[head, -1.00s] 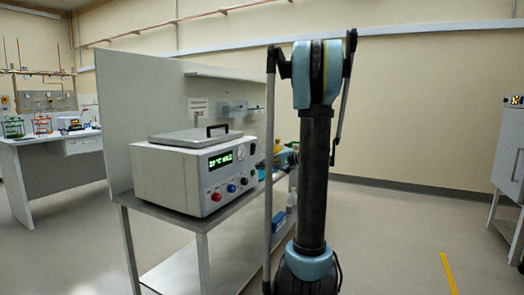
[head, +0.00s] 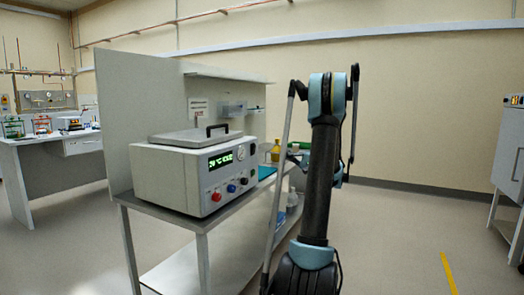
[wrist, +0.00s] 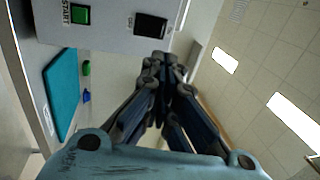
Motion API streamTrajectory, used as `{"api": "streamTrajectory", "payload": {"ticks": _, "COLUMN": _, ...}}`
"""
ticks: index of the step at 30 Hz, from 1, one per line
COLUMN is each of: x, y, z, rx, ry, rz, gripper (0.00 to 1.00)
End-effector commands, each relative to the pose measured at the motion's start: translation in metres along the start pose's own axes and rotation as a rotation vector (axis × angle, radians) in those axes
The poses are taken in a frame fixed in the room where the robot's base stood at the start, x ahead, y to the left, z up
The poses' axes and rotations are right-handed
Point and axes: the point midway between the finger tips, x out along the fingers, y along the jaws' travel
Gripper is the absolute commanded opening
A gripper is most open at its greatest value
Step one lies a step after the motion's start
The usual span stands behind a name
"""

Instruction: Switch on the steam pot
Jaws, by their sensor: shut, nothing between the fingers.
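A white box-shaped appliance (head: 180,180) with a flat lid and black handle stands on the bench at centre left in the head view. Its front has a lit green display (head: 220,159) and coloured knobs or buttons. In the wrist view, a pale panel (wrist: 112,30) carries a green button (wrist: 80,15) marked START and a black rocker switch (wrist: 150,26) marked OFF. I cannot tell whether this panel belongs to that appliance. My gripper (wrist: 160,62) is shut and empty, its fingertips just below the rocker in the picture; contact is unclear. My arm mostly hides it in the head view.
A teal mat (wrist: 62,90) lies beside the panel, with small green and blue items near it. An upright partition (head: 150,95) backs the bench. Bottles stand behind my arm. Another bench (head: 50,160) is far left, a cabinet (head: 508,150) far right. Floor at right is clear.

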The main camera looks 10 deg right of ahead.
Motion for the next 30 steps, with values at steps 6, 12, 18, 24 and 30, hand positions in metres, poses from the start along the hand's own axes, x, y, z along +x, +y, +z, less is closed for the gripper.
{"api": "streamTrajectory", "payload": {"ticks": 6, "x": 0.008, "y": 0.0, "z": 0.001, "rx": 0.0, "ry": -0.002, "rz": 0.001, "gripper": 0.0}}
{"api": "streamTrajectory", "payload": {"ticks": 12, "x": 0.037, "y": 0.0, "z": 0.001, "rx": 0.0, "ry": -0.003, "rz": 0.001, "gripper": 0.0}}
{"api": "streamTrajectory", "payload": {"ticks": 18, "x": 0.072, "y": 0.0, "z": 0.001, "rx": 0.001, "ry": -0.003, "rz": 0.001, "gripper": 0.0}}
{"api": "streamTrajectory", "payload": {"ticks": 24, "x": 0.106, "y": 0.0, "z": 0.001, "rx": 0.001, "ry": -0.003, "rz": 0.001, "gripper": 0.0}}
{"api": "streamTrajectory", "payload": {"ticks": 30, "x": 0.13, "y": 0.0, "z": 0.001, "rx": 0.0, "ry": -0.002, "rz": 0.002, "gripper": 0.0}}
